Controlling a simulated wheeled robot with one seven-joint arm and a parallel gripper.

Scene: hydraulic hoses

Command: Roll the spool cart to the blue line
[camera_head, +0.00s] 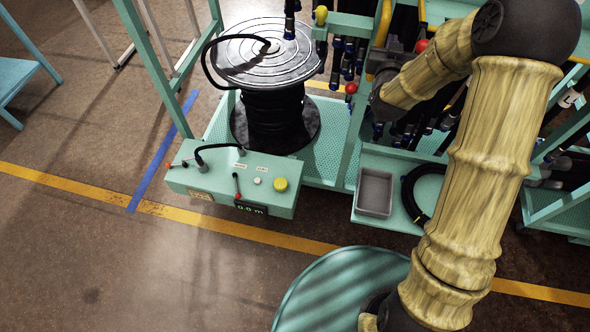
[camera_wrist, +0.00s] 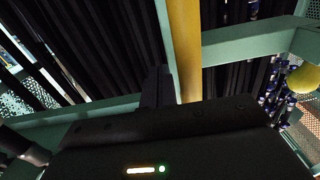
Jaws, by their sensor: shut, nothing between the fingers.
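The teal spool cart (camera_head: 218,122) has a perforated deck and upright posts, and a spool (camera_head: 270,115) of black hose stands with it. The blue line (camera_head: 160,155) runs across the brown floor just left of the control box at the cart's front. My arm reaches over from the right; its fingers are hidden in the head view. In the wrist view my dark gripper (camera_wrist: 158,88) is shut and empty. A yellow bar (camera_wrist: 185,45) stands close to the right of the fingers. I cannot tell whether they touch it. A teal rail (camera_wrist: 245,45) crosses behind.
A teal control box (camera_head: 230,185) with a yellow button and a display sits in front of the spool. A grey bin (camera_head: 375,192) is right of it. Hanging black hoses (camera_wrist: 90,45) crowd the rack. A yellow floor stripe (camera_head: 70,183) crosses the floor; floor at the lower left is clear.

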